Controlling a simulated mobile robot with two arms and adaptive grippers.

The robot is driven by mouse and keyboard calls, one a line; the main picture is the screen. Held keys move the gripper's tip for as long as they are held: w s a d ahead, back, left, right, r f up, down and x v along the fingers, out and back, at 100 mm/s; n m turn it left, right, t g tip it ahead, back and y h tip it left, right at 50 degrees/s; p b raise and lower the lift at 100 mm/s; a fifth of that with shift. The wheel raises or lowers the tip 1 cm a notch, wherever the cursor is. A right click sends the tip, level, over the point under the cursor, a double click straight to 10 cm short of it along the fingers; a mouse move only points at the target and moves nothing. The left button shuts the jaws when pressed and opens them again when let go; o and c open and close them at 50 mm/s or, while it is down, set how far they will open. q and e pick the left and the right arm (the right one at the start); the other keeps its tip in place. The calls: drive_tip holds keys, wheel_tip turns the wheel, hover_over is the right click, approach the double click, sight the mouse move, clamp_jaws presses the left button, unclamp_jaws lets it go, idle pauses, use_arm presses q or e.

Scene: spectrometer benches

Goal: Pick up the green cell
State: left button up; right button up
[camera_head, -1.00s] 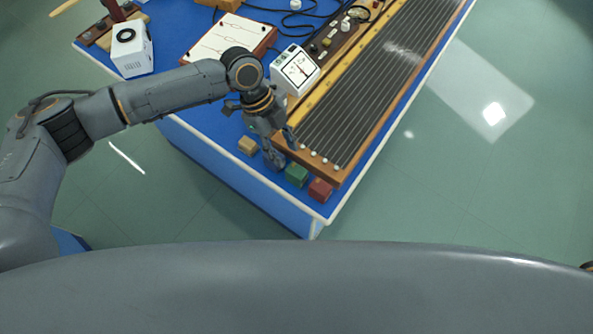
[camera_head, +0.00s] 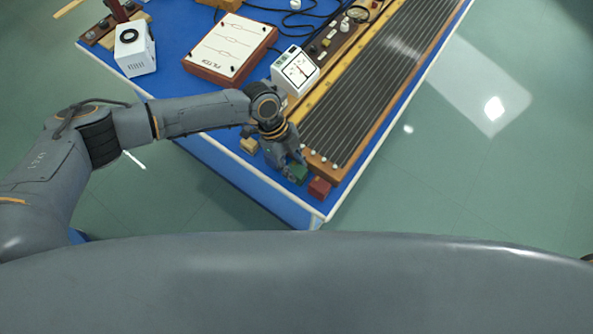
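The green cell (camera_head: 298,173) is a small green block near the front corner of the blue bench, between a yellow block and a red block. My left gripper (camera_head: 289,171) points down over it and partly covers it. The fingers look to be at the cell's left and near side, but they are small and overlap it, so I cannot tell whether they are open or touching it. My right gripper is not in view.
A red block (camera_head: 319,188) sits close on the right and a yellow block (camera_head: 250,145) on the left. A long stringed board (camera_head: 370,85) lies just behind. A white meter (camera_head: 294,70), a white panel (camera_head: 231,48) and a white box (camera_head: 134,48) stand further back on the blue bench (camera_head: 186,86).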

use_arm(q)
clamp_jaws()
drive_tip(key=shift+r, duration=0.15)
